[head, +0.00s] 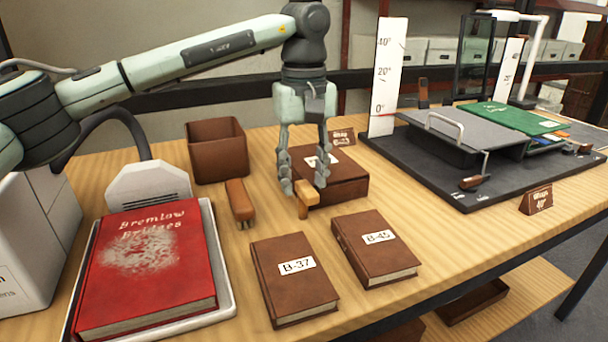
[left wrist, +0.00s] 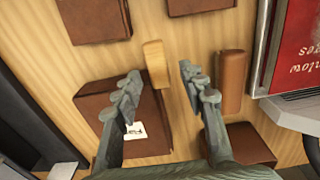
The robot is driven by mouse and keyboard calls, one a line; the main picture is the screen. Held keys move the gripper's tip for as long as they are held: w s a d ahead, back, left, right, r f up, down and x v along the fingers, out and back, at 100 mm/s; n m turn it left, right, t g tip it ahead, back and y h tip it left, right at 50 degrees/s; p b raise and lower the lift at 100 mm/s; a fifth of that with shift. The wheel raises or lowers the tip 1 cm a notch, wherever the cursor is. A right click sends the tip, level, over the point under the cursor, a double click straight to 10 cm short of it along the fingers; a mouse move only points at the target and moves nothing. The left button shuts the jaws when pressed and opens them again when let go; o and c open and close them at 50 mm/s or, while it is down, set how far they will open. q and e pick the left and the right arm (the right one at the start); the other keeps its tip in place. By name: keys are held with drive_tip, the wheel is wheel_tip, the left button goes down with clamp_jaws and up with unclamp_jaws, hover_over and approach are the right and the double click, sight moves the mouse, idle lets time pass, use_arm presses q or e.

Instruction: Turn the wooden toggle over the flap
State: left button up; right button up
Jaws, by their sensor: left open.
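The toggle (head: 309,198), a small light-wood piece, sits at the front edge of a dark brown box (head: 347,188) with a white label on top. It also shows in the left wrist view (left wrist: 155,64), by the box's edge (left wrist: 92,108). My left gripper (head: 304,187) points down over the box's front left, open, its fingers to either side of the toggle in the head view. I cannot make out the flap separately from the box front. My right gripper is not in view.
A brush (head: 240,203) and an open brown bin (head: 217,152) stand left of the box. Books labelled B-37 (head: 294,287) and B-45 (head: 375,257) lie in front. A red book (head: 150,270) lies on a tray at left. A black stand (head: 450,180) is at right.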

use_arm(q)
drive_tip(key=shift+f, duration=0.2)
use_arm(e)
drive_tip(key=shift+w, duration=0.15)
use_arm(q)
drive_tip(key=shift+c, duration=0.3)
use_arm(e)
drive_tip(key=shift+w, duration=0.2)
use_arm(q)
clamp_jaws()
